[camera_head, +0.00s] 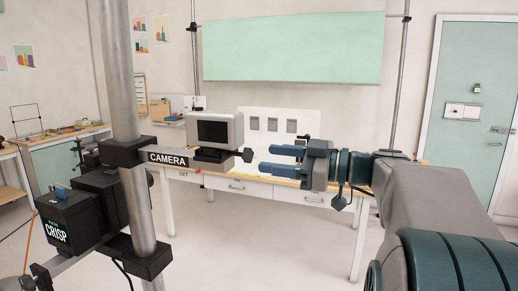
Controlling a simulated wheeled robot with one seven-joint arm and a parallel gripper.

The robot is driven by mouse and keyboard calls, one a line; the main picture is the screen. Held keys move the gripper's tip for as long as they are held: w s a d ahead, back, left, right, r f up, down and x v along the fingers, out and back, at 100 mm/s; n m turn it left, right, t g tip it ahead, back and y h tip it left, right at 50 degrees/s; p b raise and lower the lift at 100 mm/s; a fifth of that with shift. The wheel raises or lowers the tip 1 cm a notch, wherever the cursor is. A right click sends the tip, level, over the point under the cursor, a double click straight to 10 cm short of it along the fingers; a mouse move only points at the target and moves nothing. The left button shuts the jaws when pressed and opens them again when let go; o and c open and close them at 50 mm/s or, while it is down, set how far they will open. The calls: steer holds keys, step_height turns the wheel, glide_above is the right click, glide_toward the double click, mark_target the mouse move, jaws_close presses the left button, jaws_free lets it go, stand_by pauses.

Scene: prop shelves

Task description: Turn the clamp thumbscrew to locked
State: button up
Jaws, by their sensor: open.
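A small black knob (247,155), which looks like the clamp thumbscrew, sticks out to the right below the grey camera (220,129) on its mount. The knob's turned position is too small to tell.
A black box marked CRISP (72,222) hangs on the pole's lower left. A white table with drawers (240,187) stands behind my gripper. A side bench (62,142) is at the left, a green door (466,115) at the right. The floor between is mostly clear.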

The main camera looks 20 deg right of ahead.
mark_target(251, 156)
steer(key=shift+p+x, duration=0.45)
steer(key=shift+x, duration=1.6)
steer(key=c, duration=1)
